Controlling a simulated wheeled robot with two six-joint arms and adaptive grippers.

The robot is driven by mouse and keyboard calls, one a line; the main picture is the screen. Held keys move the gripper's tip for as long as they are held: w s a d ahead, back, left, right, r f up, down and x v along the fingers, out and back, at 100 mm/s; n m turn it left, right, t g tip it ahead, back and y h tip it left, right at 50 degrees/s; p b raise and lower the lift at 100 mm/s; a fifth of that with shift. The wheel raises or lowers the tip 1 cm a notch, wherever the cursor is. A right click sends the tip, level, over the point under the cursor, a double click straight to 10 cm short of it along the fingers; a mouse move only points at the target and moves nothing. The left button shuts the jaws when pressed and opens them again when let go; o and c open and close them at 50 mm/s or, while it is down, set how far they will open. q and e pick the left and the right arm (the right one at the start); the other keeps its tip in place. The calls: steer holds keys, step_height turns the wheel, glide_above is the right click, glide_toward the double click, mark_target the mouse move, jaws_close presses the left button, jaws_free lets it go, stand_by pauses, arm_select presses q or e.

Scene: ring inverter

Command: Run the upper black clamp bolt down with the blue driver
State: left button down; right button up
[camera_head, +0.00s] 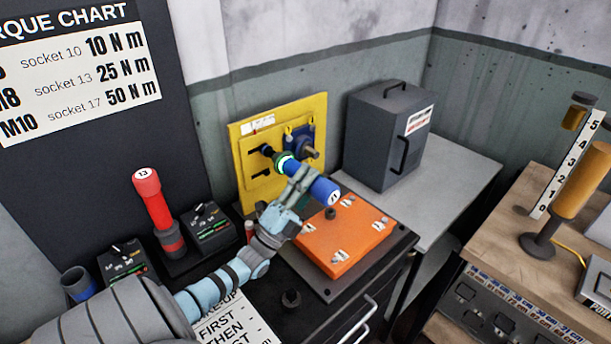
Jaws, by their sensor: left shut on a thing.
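My left gripper (296,186) is shut on the blue driver (324,190). The driver lies slantwise, its marked butt end toward me and its green-ringed nose (282,163) pointing at the yellow panel (236,150). The nose is at the upper black clamp bolt (267,150), whose dark end shows just left of it; I cannot tell whether they touch. The lower black clamp bolt (261,175) sits below on the same panel. A blue part with a dark shaft (308,152) is on the panel's right side. My right gripper is not in view.
An orange plate (345,262) with several small clips lies right of my gripper. A red driver (152,200) stands upright at left beside control boxes (208,222). A grey cabinet (385,135) stands behind right.

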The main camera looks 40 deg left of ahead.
mark_target(322, 189)
arm_select(q)
steer(key=shift+s+d+r+p, duration=0.1)
steer(key=shift+d+p, duration=0.1)
steer(key=shift+d, duration=0.15)
steer(key=shift+d+r+p, duration=0.1)
steer(key=shift+d+p, duration=0.05)
steer(key=shift+d, duration=0.15)
steer(key=shift+s+d+p, duration=0.1)
steer(key=shift+d+p, duration=0.35)
steer(key=shift+d, duration=0.9)
steer(key=shift+f, duration=0.1)
